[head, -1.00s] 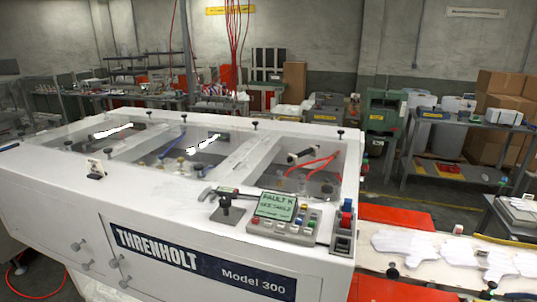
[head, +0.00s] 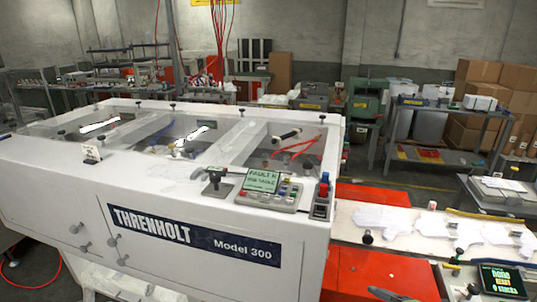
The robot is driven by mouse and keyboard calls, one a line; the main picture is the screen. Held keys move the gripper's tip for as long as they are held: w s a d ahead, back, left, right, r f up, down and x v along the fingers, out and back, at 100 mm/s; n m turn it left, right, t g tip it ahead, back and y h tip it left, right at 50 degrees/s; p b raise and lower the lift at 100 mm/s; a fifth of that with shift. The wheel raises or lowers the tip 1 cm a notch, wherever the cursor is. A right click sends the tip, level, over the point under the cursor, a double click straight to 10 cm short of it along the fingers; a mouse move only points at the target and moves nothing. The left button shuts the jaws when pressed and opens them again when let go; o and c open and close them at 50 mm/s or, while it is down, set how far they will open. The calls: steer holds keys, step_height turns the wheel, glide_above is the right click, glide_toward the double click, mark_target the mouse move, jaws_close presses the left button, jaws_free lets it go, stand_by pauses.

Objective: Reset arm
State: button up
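My gripper cannot be made out in the head view. A small grey shape (head: 388,294) shows at the bottom edge in front of the red panel, and I cannot tell what it is. The white Threnholt Model 300 machine (head: 60,190) fills the left and middle. Its control panel (head: 268,190) has a lit green screen with a fault message and several coloured buttons. A lever-like black fitting (head: 217,187) stands left of the panel.
A light conveyor bed (head: 345,232) with flat white glove shapes (head: 385,217) runs right from the machine. A second lit screen (head: 503,280) sits at bottom right. A grey workbench (head: 450,110), cardboard boxes (head: 478,72) and a green machine (head: 366,98) stand behind, with open floor between.

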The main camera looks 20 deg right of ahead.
steer(key=a+r+n+g, duration=0.35)
steer(key=a+n, duration=0.25)
steer(key=a, duration=0.2)
steer(key=a+r+n+g, duration=0.2)
steer(key=a+n+g, duration=0.2)
steer(key=a+n, duration=0.3)
steer(key=s+a+r+n+t+h, duration=0.1)
steer(key=s+a+r+n+h, duration=0.1)
steer(key=s+a+r+n, duration=0.4)
steer(key=s+r+n, duration=0.1)
steer(key=s+r, duration=0.2)
steer(key=shift+a+r+n, duration=0.15)
steer(key=shift+a+n, duration=0.25)
